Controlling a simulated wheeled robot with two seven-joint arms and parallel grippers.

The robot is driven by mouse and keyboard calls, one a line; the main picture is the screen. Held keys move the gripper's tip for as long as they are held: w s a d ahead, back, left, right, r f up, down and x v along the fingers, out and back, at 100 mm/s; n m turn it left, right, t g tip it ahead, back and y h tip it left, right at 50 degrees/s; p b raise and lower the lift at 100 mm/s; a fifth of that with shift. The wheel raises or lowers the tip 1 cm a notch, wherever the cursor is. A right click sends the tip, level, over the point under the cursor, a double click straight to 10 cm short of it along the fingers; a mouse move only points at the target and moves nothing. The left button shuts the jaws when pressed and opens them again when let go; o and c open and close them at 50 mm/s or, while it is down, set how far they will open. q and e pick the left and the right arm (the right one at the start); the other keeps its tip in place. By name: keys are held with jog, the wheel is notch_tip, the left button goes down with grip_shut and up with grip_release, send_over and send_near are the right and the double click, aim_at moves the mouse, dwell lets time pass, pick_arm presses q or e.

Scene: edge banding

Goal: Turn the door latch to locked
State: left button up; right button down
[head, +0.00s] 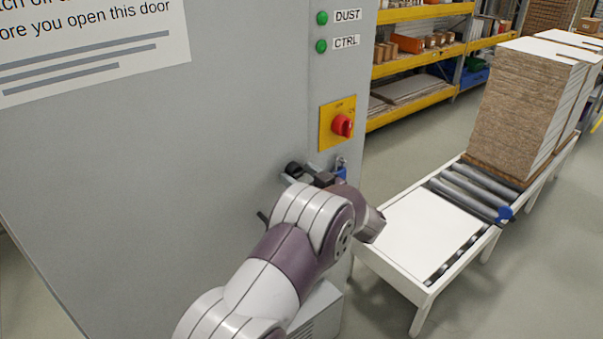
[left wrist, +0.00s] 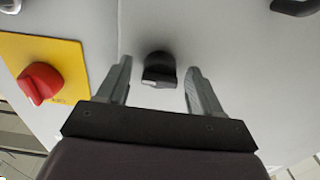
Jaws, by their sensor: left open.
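The door latch is a small black knob (left wrist: 159,67) on the grey cabinet door, near the middle of the left wrist view. In the head view, its dark shape (head: 293,168) shows at the far end of my left arm, partly covered by the gripper. My left gripper (left wrist: 160,88) is open, with one grey finger on each side of the knob and a gap on both sides. It also shows in the head view (head: 298,176), close to the door below the red switch. I cannot tell how deep the fingertips reach around the knob. My right gripper is not in view.
A red rotary switch (head: 342,125) on a yellow plate sits just above the gripper. A blue padlock (head: 341,173) hangs close beside it. A dark handle (left wrist: 296,6) shows at the wrist view's top right. A roller table (head: 408,226) stands to the right.

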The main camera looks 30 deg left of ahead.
pick_arm(q)
jog(key=c, duration=1.1)
jog(key=shift+o, duration=0.2)
jog(key=n+b, duration=1.7)
jog(key=b, duration=0.6)
jog(key=shift+w+n, duration=0.1)
jog(key=shift+n, duration=0.3)
jog(key=shift+r, duration=0.1)
jog(key=o, duration=1.1)
jog(key=shift+c, duration=0.2)
jog(key=shift+d, duration=0.1)
